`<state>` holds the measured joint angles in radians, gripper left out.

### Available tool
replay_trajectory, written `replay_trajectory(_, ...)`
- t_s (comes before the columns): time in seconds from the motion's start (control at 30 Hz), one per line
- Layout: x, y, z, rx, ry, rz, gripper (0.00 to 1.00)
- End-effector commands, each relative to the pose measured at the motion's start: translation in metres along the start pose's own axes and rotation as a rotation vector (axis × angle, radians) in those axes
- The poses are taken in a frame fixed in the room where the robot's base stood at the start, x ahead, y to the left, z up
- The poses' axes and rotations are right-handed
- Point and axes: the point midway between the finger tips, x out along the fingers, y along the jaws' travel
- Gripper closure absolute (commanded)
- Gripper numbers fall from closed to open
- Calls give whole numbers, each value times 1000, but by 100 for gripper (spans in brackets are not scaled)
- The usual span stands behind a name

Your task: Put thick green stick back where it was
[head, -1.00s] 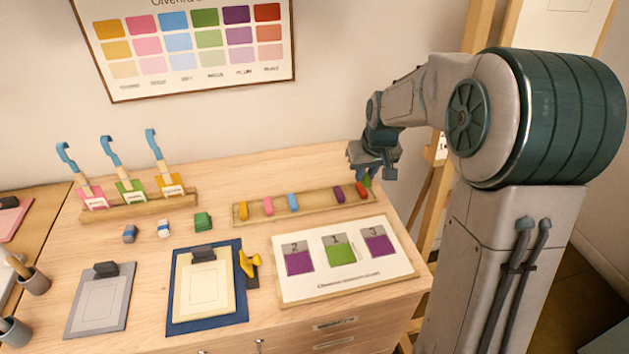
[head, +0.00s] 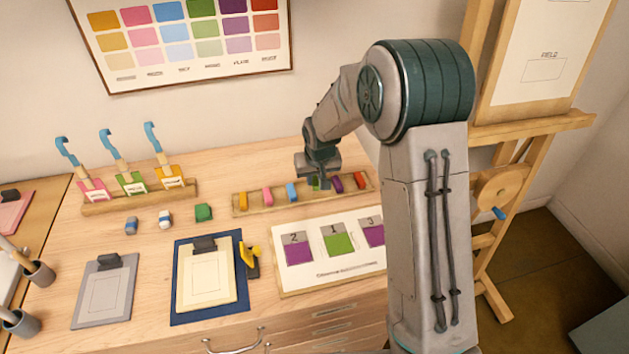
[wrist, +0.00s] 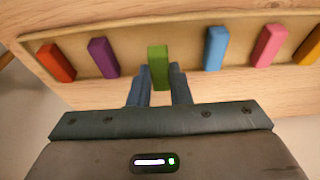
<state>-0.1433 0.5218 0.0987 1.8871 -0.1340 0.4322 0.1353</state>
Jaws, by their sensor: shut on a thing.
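My gripper (head: 316,178) is shut on the green stick (wrist: 158,67), which shows between the two fingers in the wrist view. The stick also shows just under the fingers in the head view (head: 315,184). It is at the gap between the blue stick (wrist: 215,48) and the purple stick (wrist: 103,57) of the wooden tray (wrist: 185,48). I cannot tell whether its lower end touches the tray floor.
The tray also holds a red stick (head: 361,181), a pink stick (head: 267,196) and a yellow stick (head: 243,200). A separate green block (head: 203,212) lies left of the tray. A card with numbered swatches (head: 335,268) lies in front of it.

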Motion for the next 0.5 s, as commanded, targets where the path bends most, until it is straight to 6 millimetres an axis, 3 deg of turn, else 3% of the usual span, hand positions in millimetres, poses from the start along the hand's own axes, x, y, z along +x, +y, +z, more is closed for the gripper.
replay_trajectory(0.17,19,0,7,-1,-2,0,100)
replay_trajectory(0.5,24,0,8,-1,0,0,100)
